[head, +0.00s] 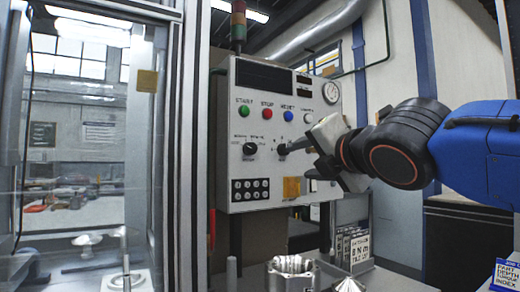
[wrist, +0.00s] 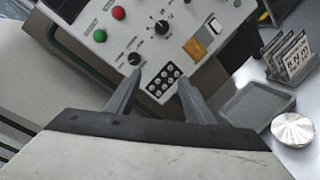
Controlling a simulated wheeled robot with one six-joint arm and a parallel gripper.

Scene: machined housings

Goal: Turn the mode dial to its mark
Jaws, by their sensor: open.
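A grey control panel (head: 225,165) carries two black dials, a left dial (head: 250,149) and a right dial (head: 281,150). Both dials show in the wrist view, the left dial (wrist: 134,59) and the right dial (wrist: 162,27). The lettering is too small to tell which is the mode dial or where its mark lies. My gripper (head: 297,162) is open and empty, in front of the panel's right half. In the wrist view, my gripper's (wrist: 160,77) left fingertip appears just below the left dial. Neither dial lies between the fingers, and I see no clear contact.
Green (head: 244,110), red (head: 266,114) and blue (head: 288,116) buttons sit above the dials. A black keypad (head: 250,190) and yellow plate (head: 292,187) are below. A glass-doored enclosure (head: 172,150) stands left. A machined housing (head: 291,275) and label cards (head: 355,247) stand below the panel.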

